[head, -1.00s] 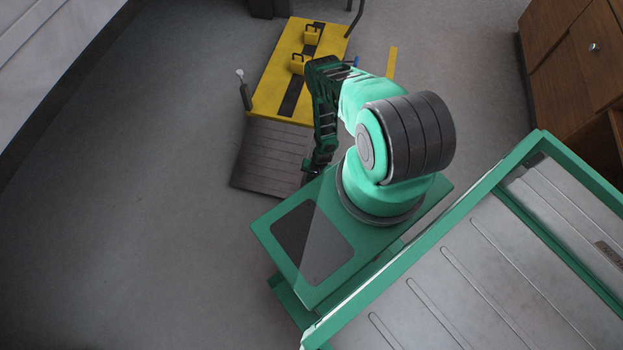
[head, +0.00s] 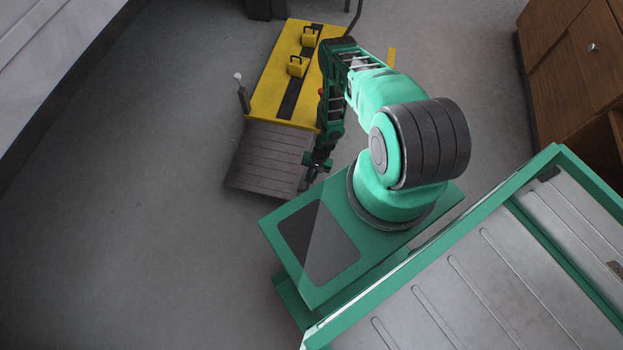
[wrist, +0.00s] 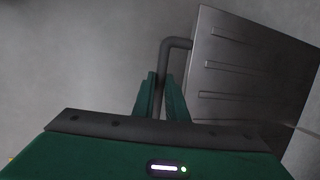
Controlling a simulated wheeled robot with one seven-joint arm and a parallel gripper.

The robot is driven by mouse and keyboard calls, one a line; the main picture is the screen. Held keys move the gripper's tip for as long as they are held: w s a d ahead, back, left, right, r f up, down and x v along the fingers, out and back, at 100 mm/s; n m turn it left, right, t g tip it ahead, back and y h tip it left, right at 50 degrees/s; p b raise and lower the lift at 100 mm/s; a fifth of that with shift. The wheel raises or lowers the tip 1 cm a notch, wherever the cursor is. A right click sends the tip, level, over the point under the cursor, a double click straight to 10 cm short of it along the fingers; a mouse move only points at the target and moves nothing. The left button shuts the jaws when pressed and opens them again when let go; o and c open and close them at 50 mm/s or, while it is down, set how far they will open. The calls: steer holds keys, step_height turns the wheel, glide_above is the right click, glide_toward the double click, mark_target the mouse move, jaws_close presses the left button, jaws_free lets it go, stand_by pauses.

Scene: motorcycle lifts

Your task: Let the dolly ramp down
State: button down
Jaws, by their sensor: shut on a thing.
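The yellow dolly (head: 272,88) stands on the floor in the upper middle of the head view. Its grey ribbed ramp (head: 268,158) reaches from the dolly's near end toward me; I cannot tell whether its outer edge touches the floor. The ramp also fills the right of the wrist view (wrist: 250,85). A dark bent bar handle (wrist: 164,58) sticks out from the ramp's side edge. My gripper (wrist: 161,88) is shut on this handle, with one finger on each side. In the head view my gripper (head: 308,182) is at the ramp's right outer corner, and the handle is hidden there.
The dolly has two yellow brackets (head: 297,66) and a black strip on top. A small lever with a pale knob (head: 238,76) stands at its left. A wooden cabinet (head: 568,60) is at the right. The floor left of the ramp is clear.

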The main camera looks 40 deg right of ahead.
steer(key=c, duration=1.8)
jaws_free()
steer(key=shift+o, duration=0.2)
steer(key=v, duration=1)
steer(key=shift+r, duration=0.35)
steer(key=shift+w+d, duration=0.1)
steer(key=shift+d, duration=0.1)
